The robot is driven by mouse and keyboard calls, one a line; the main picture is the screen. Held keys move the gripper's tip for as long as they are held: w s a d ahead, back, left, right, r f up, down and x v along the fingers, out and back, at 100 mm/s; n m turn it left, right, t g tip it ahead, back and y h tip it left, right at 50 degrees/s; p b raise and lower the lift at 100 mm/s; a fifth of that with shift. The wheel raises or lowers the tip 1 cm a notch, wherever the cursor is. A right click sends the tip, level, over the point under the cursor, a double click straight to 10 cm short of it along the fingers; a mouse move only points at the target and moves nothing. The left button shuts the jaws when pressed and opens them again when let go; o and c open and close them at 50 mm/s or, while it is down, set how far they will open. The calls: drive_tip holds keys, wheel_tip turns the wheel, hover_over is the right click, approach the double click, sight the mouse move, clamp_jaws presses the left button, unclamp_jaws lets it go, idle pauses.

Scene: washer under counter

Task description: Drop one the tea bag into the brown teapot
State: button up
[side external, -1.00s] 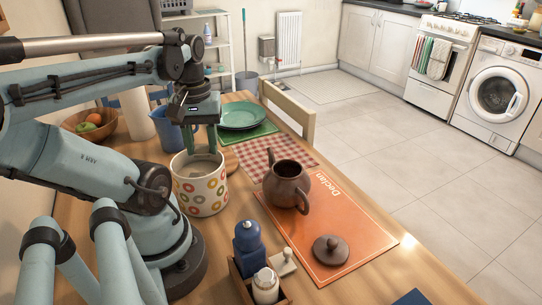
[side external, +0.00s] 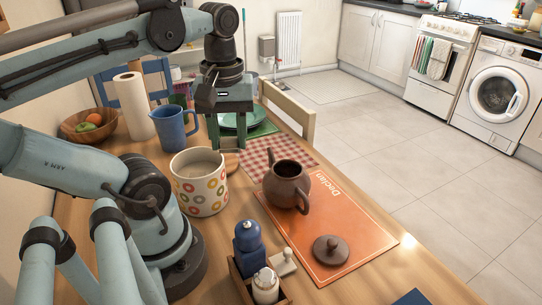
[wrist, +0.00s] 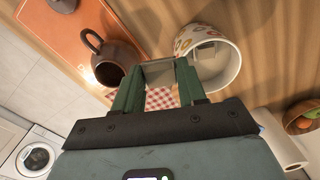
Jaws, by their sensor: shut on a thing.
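The brown teapot (side external: 287,187) stands uncovered on the orange placemat, its round lid (side external: 330,249) lying on the same mat. The teapot also shows in the wrist view (wrist: 112,58). My gripper (side external: 228,143) is above the table, between the dotted canister (side external: 201,194) and the teapot, and higher than both. In the wrist view my gripper (wrist: 158,70) is shut on a pale, flat tea bag (wrist: 160,75) between its green fingers. In the wrist view the open canister (wrist: 226,72) has another pale tea bag (wrist: 205,52) inside. The teapot's inside is dark.
The orange placemat (side external: 360,240) and a checked napkin (side external: 255,160) lie flat. A blue jug (side external: 172,128), paper roll (side external: 134,105) and fruit bowl (side external: 82,128) stand at left. A caddy with a blue mill (side external: 248,240) is in front.

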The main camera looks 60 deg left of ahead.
drive_tip(key=shift+w, duration=0.1)
drive_tip(key=shift+w, duration=0.25)
approach(293, 161)
drive_tip(key=s+d, duration=0.3)
drive_tip(key=d, duration=0.1)
drive_tip(key=shift+w+d+f, duration=0.1)
drive_tip(key=shift+f, duration=3.05)
drive_tip(key=o, duration=1.1)
